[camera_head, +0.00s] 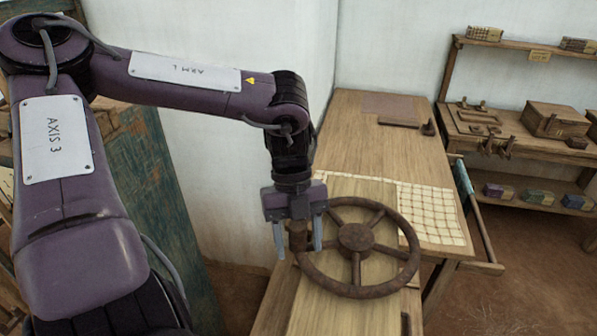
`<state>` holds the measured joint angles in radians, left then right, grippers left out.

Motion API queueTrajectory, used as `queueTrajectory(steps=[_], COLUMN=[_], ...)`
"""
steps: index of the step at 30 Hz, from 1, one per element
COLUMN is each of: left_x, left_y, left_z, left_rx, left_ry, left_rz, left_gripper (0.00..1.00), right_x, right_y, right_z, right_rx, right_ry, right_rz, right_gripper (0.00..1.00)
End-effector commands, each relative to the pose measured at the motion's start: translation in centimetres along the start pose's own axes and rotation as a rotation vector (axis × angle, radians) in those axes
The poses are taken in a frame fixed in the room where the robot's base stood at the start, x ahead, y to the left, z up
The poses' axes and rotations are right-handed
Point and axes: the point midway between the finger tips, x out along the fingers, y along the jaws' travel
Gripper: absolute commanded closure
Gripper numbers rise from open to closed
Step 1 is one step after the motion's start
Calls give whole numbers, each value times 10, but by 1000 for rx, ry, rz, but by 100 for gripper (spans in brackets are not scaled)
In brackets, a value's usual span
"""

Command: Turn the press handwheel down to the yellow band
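The press handwheel (357,238), a rusty brown spoked wheel, lies nearly flat above a pale wooden board in the lower middle. An upright brown handle (298,238) stands on the left side of its rim. My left gripper (298,246) points down at this handle, with one finger on each side of it. The fingers are spread, and small gaps show between them and the handle. My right gripper is out of view. I cannot see a yellow band; the press below the wheel is mostly hidden.
A wooden table (385,150) behind the wheel holds a checked cloth (432,212) and small tools. A workbench (500,150) with a wooden box (556,120) and cloth bundles stands at the right. A worn green panel (150,180) is at the left. Bare floor shows at the lower right.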

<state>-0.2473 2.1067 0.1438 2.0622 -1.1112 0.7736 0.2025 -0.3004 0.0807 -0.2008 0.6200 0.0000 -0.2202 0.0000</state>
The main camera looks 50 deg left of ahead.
Motion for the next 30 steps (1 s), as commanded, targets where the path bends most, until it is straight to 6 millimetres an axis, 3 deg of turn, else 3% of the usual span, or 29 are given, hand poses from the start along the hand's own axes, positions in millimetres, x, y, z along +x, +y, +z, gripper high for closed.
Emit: queueTrajectory(steps=[8, 15, 21, 30], left_x=[-10, -51, -74, -78], left_y=[-1, -1, 0, 0], left_z=[1, 1, 1, 0], left_rx=[1, 0, 0, 0], left_ry=[-2, -4, -2, 1], left_rz=[-1, -2, -1, 0], left_gripper=[48, 48, 48, 48], right_x=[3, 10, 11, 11], right_y=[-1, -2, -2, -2], right_z=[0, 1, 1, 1], right_rx=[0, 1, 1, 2], right_ry=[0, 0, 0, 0], right_rz=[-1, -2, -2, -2], right_gripper=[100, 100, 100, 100])
